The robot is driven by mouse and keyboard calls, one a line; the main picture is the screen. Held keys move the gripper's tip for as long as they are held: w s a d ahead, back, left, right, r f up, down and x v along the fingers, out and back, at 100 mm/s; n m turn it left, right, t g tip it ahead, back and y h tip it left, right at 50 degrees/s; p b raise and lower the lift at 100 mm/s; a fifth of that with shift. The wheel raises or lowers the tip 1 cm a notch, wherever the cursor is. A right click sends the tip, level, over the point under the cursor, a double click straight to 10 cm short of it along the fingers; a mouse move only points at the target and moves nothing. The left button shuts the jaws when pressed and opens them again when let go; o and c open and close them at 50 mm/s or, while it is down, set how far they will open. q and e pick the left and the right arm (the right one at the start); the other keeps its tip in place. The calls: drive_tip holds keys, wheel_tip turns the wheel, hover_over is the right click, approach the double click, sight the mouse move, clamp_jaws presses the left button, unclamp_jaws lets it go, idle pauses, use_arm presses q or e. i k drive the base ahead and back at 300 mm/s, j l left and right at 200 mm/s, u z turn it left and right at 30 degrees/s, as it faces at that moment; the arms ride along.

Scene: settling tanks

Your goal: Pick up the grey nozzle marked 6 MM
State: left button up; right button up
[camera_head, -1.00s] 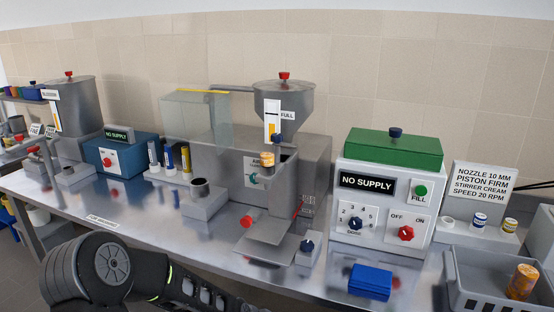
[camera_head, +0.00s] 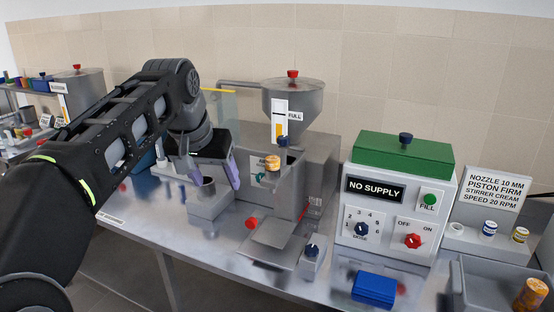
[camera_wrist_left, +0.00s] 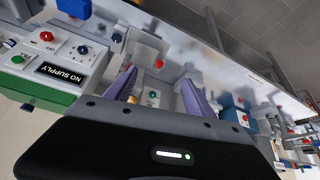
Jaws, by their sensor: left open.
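I cannot read a 6 MM mark on anything. A slim pale upright cylinder (camera_head: 160,150) shows just left of my left gripper in the head view, and may be one of the nozzles on the small rack. The rest of that rack is hidden behind my gripper and arm. My left gripper (camera_head: 213,176) is open, its purple fingers pointing down, over or in front of the grey block with a short grey cup (camera_head: 208,187). In the left wrist view the open fingers (camera_wrist_left: 158,76) show nothing clearly held between them. My right gripper is not in view.
The filling machine with its hopper (camera_head: 292,97) stands right of my left gripper. A white NO SUPPLY box (camera_head: 375,211) with a green top is further right. A blue box (camera_head: 374,288) and a grey crate (camera_head: 485,292) are at the front right. A sign (camera_head: 497,188) reads NOZZLE 10 MM.

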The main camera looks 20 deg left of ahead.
sight(272, 162)
drive_tip(key=i, duration=0.85)
